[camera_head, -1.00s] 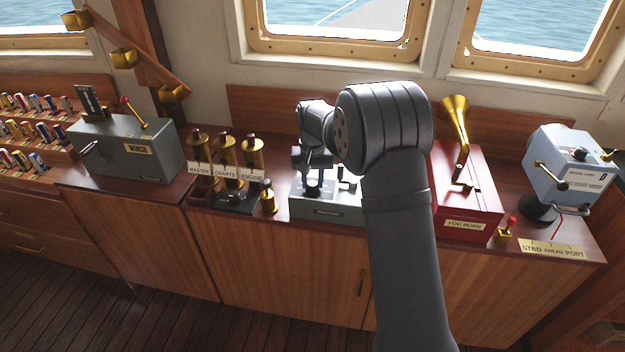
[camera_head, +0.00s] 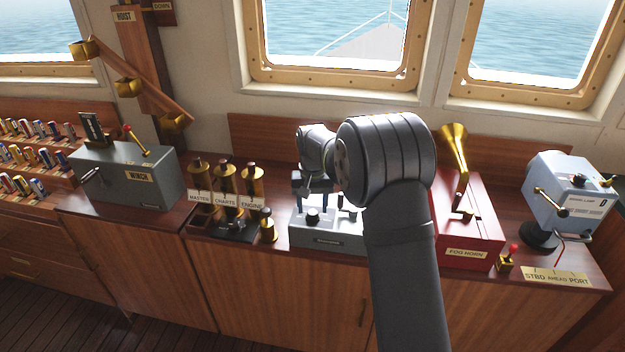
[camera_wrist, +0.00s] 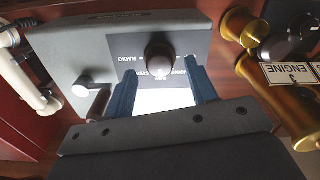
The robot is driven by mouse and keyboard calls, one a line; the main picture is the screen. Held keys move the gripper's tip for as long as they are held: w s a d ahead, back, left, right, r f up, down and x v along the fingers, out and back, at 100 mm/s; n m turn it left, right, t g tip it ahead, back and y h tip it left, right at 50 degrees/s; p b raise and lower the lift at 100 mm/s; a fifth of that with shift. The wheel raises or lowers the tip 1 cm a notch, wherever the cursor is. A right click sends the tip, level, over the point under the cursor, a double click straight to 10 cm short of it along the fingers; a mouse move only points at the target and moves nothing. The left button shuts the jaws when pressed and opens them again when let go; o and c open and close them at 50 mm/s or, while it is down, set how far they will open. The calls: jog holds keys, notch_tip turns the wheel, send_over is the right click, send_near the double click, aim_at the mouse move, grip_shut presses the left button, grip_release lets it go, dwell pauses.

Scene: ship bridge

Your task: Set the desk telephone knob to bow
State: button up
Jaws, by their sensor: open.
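The desk telephone is a grey box (camera_head: 328,238) on the wooden counter, partly behind my arm. Its dark round knob (camera_head: 312,215) stands on the top. In the wrist view the grey box (camera_wrist: 75,50) appears upside down, with the knob (camera_wrist: 159,60) on a dark plate. The word RADIO reads upside down to the left of the knob; other lettering is partly hidden. I cannot tell where the knob points. My gripper (camera_wrist: 160,67) is open, its two blue fingers on either side of the knob, with visible gaps. In the head view my gripper (camera_head: 315,188) is just behind the knob.
Brass cylinders (camera_head: 227,183) labelled MASTER, CHARTS and ENGINE stand close on the left. A red fog horn box (camera_head: 470,240) stands on the right. A winch box (camera_head: 125,175) and signal lamp (camera_head: 568,190) are farther out. A white handset (camera_wrist: 25,85) shows in the wrist view.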

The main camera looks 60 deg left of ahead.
aim_at(312, 212)
notch_tip(312, 212, up, 16)
dwell(0.3)
dwell(0.5)
notch_tip(312, 212, down, 17)
jog(key=shift+f, duration=0.2)
dwell(0.4)
